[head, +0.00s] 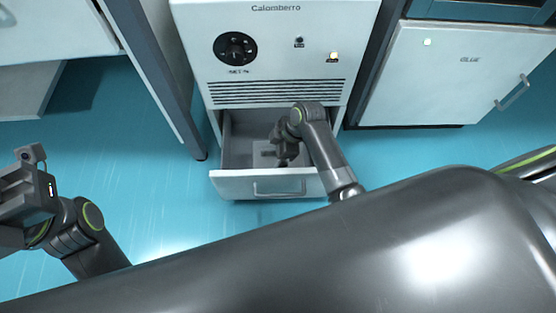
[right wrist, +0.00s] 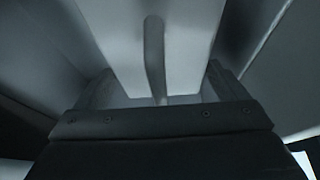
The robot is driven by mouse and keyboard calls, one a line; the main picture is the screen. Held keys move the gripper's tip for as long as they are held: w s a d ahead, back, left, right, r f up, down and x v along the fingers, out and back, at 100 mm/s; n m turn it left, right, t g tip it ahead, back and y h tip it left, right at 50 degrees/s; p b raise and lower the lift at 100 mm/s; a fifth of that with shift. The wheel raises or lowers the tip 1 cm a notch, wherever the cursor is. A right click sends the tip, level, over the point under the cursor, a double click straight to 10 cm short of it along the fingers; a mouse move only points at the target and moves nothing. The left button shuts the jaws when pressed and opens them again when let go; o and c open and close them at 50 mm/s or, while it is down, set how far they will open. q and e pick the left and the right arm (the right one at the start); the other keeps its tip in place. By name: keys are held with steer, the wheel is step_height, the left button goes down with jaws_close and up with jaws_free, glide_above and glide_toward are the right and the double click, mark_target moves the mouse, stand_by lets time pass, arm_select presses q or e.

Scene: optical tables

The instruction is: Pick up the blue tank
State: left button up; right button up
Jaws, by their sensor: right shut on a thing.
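No blue tank can be made out in either view. My right gripper (head: 284,156) reaches down into the open drawer (head: 245,186) of the white cabinet. In the head view a light grey block (head: 264,151) shows beside the gripper inside the drawer, partly hidden. My left gripper (head: 22,196) is at the far left edge, away from the drawer; its fingertips are not clear.
The white cabinet (head: 290,60) marked "Calomberro" has a black dial, a lit yellow lamp and vents above the drawer. A table leg (head: 160,80) stands close on its left. Another white cabinet (head: 450,75) is on the right. The blue floor (head: 160,215) in front is clear.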

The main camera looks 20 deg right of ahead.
steer(key=c, duration=0.5)
steer(key=shift+w+r, duration=0.1)
steer(key=shift+c, duration=1)
